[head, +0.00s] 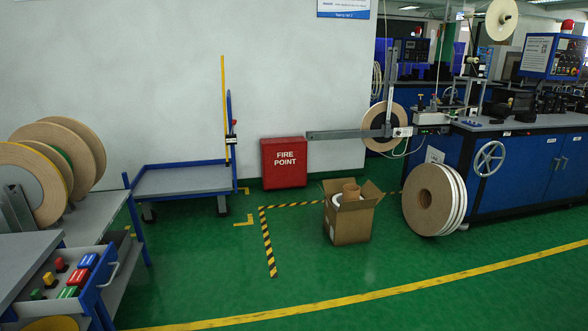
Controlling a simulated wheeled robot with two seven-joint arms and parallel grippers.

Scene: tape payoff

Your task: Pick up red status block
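An open drawer (112,292) at the lower left holds several small coloured pieces. A red block (77,277) lies in its right-hand row, between a blue block (88,261) and a green block (68,292). To their left is a row of smaller pieces on dark bases, topped red (60,263), yellow (48,277) and green (36,294). I cannot tell by sight which red piece is the status block. Neither of my grippers shows in the head view.
Large tape reels (75,150) stand on a grey bench at the left. A blue cart (183,180), a red fire point box (284,163), an open carton (349,222) and leaning reels (434,200) stand farther back. The green floor (330,265) in front is clear.

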